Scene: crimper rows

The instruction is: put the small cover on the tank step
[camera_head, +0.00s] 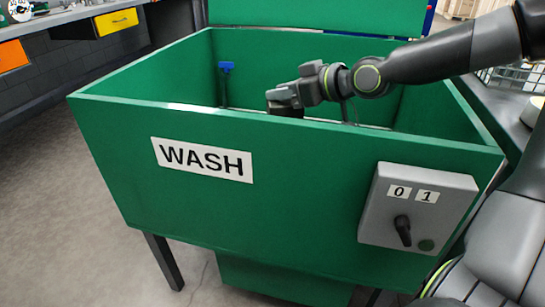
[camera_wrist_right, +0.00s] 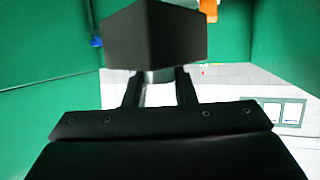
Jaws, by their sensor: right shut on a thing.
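The green wash tank (camera_head: 285,185) fills the middle of the head view, with a "WASH" label on its front wall. My right arm reaches over the right side, and my right gripper (camera_head: 285,100) is inside the tank opening. In the right wrist view the gripper's two fingers (camera_wrist_right: 160,88) are shut on a dark block-like piece (camera_wrist_right: 155,35), which looks like the small cover. In the head view this piece is mostly hidden behind the front wall. The tank step is not visible. My left gripper is not in view.
A blue fitting (camera_head: 226,67) is on the tank's back inner wall. A grey switch box (camera_head: 418,208) with a knob sits on the front wall at right. A bench with a yellow drawer (camera_head: 116,22) and an orange drawer (camera_head: 12,56) stands at the left, with open floor before it.

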